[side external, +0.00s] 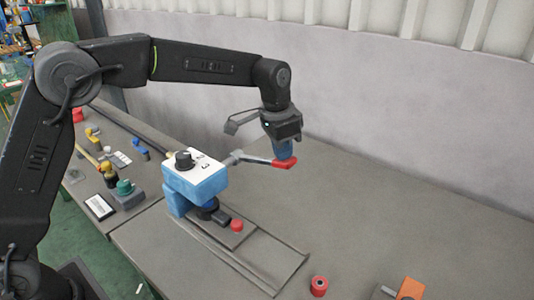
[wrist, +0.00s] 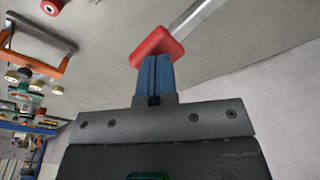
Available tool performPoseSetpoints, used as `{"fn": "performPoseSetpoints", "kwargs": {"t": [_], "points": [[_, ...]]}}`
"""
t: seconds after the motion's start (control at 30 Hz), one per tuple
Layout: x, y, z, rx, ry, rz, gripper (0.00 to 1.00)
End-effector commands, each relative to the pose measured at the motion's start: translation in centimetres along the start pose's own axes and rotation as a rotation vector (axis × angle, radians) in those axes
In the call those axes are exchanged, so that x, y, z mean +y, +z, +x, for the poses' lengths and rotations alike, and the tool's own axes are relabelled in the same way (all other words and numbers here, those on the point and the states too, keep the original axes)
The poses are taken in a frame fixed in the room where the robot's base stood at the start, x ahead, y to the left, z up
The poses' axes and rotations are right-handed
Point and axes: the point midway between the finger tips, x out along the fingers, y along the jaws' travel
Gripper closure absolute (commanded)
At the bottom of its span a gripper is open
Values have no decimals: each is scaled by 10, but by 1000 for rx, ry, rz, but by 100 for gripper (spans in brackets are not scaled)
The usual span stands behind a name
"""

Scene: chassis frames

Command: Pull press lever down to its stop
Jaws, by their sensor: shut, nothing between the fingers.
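The press (side external: 197,178) is a blue and white block with a black knob on top, standing on the grey bench. Its lever (side external: 250,158) is a metal rod running out to the right, roughly level, with a red grip (side external: 286,163) at its end. My gripper (side external: 283,155) points down at the red grip, with its blue fingers shut. In the wrist view the shut fingertips (wrist: 154,60) overlap the edge of the red grip (wrist: 157,45), and the metal rod (wrist: 197,17) runs up and right. I cannot tell whether the fingers touch the grip.
A red piece (side external: 236,225) sits on the plate below the press. Small parts and a green-topped item (side external: 124,187) lie on the left bench. The bench to the right is clear.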

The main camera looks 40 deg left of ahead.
Motion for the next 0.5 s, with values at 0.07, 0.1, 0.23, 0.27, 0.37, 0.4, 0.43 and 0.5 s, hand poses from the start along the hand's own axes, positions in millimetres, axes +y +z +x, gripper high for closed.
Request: {"fn": "performPoseSetpoints", "kwargs": {"t": [0.07, 0.1, 0.23, 0.27, 0.37, 0.4, 0.43, 0.5], "points": [[0, 0, 0, 0, 0, 0, 100], [0, 0, 0, 0, 0, 0, 100], [0, 0, 3, 0, 0, 0, 100], [0, 0, 3, 0, 0, 0, 100], [0, 1, 6, -1, 0, 0, 100], [0, 1, 7, -1, 0, 0, 100], [0, 1, 8, -1, 0, 0, 100], [0, 2, 9, -2, 0, 0, 100]]}}
